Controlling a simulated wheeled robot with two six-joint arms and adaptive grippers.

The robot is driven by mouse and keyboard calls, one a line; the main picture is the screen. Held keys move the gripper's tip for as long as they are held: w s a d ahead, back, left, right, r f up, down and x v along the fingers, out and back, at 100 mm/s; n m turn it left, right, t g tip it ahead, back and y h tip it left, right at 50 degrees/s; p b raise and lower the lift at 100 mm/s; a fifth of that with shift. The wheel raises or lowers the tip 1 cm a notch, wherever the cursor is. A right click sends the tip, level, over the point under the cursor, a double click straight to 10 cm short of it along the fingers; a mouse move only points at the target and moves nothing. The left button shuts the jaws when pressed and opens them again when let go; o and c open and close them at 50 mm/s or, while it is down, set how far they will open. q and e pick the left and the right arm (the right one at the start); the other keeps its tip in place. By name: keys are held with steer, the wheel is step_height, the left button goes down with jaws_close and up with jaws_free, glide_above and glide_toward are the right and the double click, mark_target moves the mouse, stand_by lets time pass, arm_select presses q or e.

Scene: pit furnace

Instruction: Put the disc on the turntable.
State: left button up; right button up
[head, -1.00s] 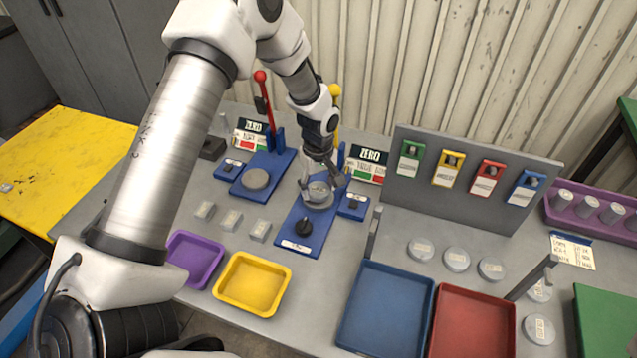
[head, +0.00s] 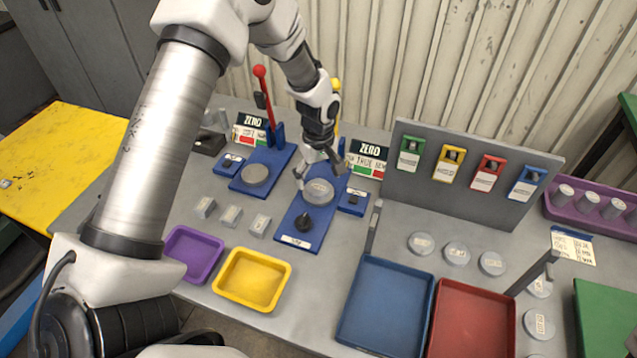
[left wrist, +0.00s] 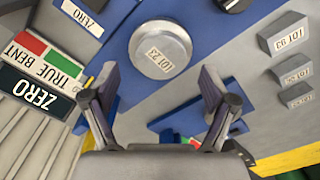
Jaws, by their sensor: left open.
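A grey labelled disc (head: 319,191) lies on the round seat of the right blue fixture (head: 300,238), the one with a black knob. In the left wrist view the disc (left wrist: 160,49) lies flat, beyond the fingertips. My left gripper (head: 319,172) is open and empty, just above and behind the disc, its fingers apart from it. The open fingers also show in the left wrist view (left wrist: 150,88). My right gripper is not in view.
A second blue fixture (head: 240,187) with a red lever stands to the left. Small grey blocks (head: 231,215), a purple tray (head: 193,254) and a yellow tray (head: 252,280) lie in front. Blue (head: 386,307) and red (head: 473,322) trays and several loose discs lie right. A grey panel (head: 470,175) stands behind.

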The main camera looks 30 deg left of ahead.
mark_target(319, 187)
arm_select(q)
step_height(319, 187, up, 10)
steer(key=b, duration=0.1)
steer(key=shift+f, duration=0.2)
stand_by(0.8)
